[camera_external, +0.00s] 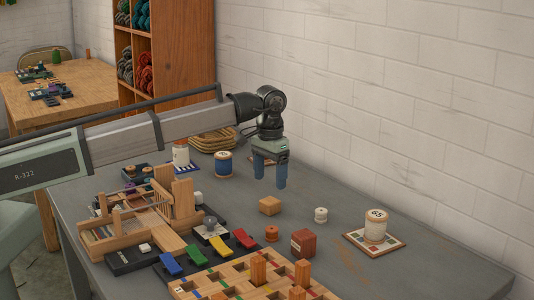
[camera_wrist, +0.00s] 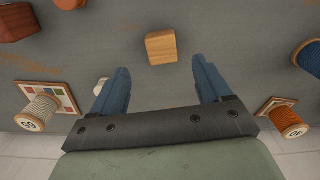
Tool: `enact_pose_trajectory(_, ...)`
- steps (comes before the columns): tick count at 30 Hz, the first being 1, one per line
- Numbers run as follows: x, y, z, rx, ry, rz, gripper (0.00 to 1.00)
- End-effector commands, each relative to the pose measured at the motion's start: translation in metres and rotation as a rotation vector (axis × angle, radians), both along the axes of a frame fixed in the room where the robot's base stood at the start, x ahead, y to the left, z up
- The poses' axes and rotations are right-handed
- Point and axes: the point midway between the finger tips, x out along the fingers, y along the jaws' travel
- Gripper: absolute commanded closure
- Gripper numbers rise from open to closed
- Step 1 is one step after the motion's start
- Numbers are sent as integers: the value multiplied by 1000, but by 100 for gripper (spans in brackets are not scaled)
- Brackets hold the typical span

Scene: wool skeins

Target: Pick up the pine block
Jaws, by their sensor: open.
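A white spool (camera_external: 321,214), an orange spool (camera_external: 271,233) and a reddish-brown block (camera_external: 303,242) stand near the block. A large spool marked 65 (camera_external: 375,226) sits on a tiled coaster (camera_external: 353,236). A blue spool (camera_external: 223,164) stands behind left. A slotted wooden board (camera_external: 232,284) lies in front.

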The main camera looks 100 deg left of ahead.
Motion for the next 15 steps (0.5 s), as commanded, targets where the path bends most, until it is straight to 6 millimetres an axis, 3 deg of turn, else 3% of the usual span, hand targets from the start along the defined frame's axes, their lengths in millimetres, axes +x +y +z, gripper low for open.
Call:
enact_pose_trajectory(6,0,0,-25,0,0,-1,22)
enact_pose_trajectory(15,0,1,-38,1,1,-1,22)
